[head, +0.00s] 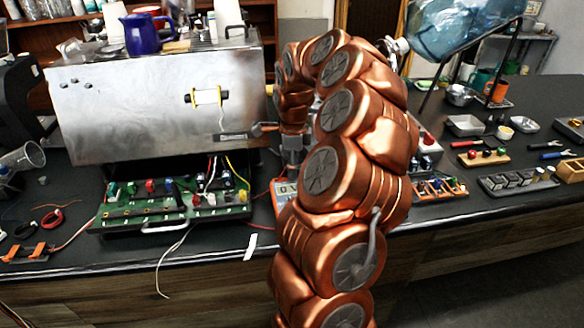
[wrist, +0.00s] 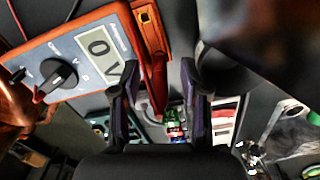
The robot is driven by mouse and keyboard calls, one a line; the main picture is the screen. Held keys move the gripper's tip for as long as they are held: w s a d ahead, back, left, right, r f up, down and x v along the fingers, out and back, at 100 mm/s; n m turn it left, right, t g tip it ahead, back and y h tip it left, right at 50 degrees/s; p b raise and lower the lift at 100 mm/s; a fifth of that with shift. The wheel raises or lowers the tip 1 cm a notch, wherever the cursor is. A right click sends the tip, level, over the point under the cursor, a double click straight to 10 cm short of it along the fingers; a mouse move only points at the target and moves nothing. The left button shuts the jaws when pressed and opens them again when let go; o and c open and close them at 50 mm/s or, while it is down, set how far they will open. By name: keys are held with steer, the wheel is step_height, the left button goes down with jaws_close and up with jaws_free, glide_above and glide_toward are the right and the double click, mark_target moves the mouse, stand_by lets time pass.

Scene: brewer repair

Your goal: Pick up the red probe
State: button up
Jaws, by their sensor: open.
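The red probe (wrist: 158,82) shows in the wrist view as a slim red shape by an orange holder (wrist: 150,28). My gripper (wrist: 160,72) is open, with the probe in the gap between its dark fingers, nearer the left one. Whether a finger touches the probe, I cannot tell. A multimeter (wrist: 72,60) with an orange case, black knob and display lies left of the fingers. In the head view only part of the multimeter (head: 284,192) shows beside my arm, and the probe is hidden.
A green circuit board tray (head: 172,212) lies in front of the steel brewer (head: 150,105). An orange parts rack (head: 440,189) and tool trays stand right of my arm. A water bottle (head: 455,28) rests on a stand behind. The black counter has little free room near the gripper.

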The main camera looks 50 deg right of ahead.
steer(key=shift+c, duration=0.2)
jaws_close()
stand_by(0.4)
